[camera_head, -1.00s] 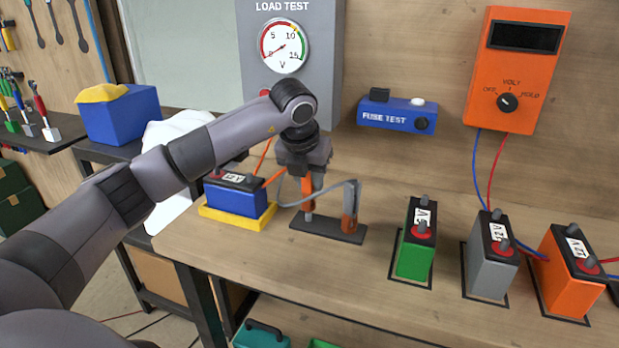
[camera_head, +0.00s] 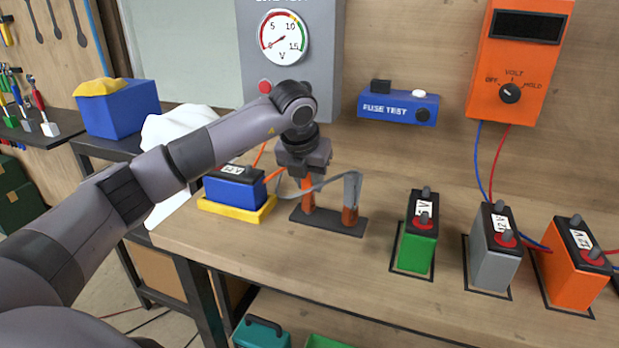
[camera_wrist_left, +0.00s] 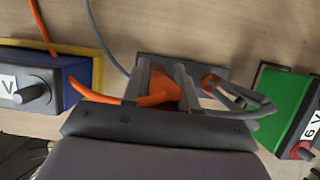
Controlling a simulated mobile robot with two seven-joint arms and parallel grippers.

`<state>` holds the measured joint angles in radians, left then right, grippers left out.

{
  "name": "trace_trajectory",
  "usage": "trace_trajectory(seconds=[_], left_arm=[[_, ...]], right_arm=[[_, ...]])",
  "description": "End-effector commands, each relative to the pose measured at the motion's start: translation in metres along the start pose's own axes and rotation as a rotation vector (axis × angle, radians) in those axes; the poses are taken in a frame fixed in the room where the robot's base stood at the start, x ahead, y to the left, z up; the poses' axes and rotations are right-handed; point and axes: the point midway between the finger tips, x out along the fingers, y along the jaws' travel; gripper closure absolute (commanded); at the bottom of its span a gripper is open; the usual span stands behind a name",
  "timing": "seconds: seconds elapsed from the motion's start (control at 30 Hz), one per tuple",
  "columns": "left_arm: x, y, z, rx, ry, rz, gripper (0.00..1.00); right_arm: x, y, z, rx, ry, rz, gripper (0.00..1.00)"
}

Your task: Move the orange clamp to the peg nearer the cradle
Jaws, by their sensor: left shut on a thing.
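The orange clamp (camera_head: 307,190) stands upright between the fingers of my left gripper (camera_head: 304,168), which is shut on it. It also shows between the fingers in the left wrist view (camera_wrist_left: 163,90). Its lower end is at the left peg of the dark peg base (camera_head: 326,223), the peg nearer the yellow cradle (camera_head: 238,214); I cannot tell whether it is fully seated. The cradle holds a blue battery (camera_head: 234,190). A grey clamp (camera_head: 352,188) is at the right, copper-coloured peg (camera_head: 350,216). My right gripper is not in view.
Green (camera_head: 417,245), grey (camera_head: 494,262) and orange (camera_head: 572,270) batteries stand to the right on the bench. A grey cable loops beside the pegs, and an orange cable runs from the clamp. The bench front is clear.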

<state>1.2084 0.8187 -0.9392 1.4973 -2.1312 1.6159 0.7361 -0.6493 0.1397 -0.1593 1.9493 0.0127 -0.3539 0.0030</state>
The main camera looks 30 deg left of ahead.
Motion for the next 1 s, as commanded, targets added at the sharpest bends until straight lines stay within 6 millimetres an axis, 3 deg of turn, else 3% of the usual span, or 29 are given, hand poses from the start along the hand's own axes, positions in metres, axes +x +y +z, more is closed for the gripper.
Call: trace_trajectory(seconds=[0.47,0.5,0.57,0.6,1.0], left_arm=[[0.0118,0.0001,-0.0048,0.0,-0.001,0.0,1.0],[0.0113,0.0,-0.0045,0.0,-0.001,0.0,0.66],[0.011,0.0,-0.0045,0.0,-0.001,0.0,0.47],[0.0111,0.0001,-0.0045,0.0,-0.001,0.0,0.43],[0.0051,-0.0001,-0.004,0.0,-0.002,-0.001,0.43]], right_arm=[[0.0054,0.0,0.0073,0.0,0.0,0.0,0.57],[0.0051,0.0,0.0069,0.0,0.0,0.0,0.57],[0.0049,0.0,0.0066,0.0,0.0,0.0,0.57],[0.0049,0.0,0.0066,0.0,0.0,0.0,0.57],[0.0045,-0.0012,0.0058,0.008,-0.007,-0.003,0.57]])
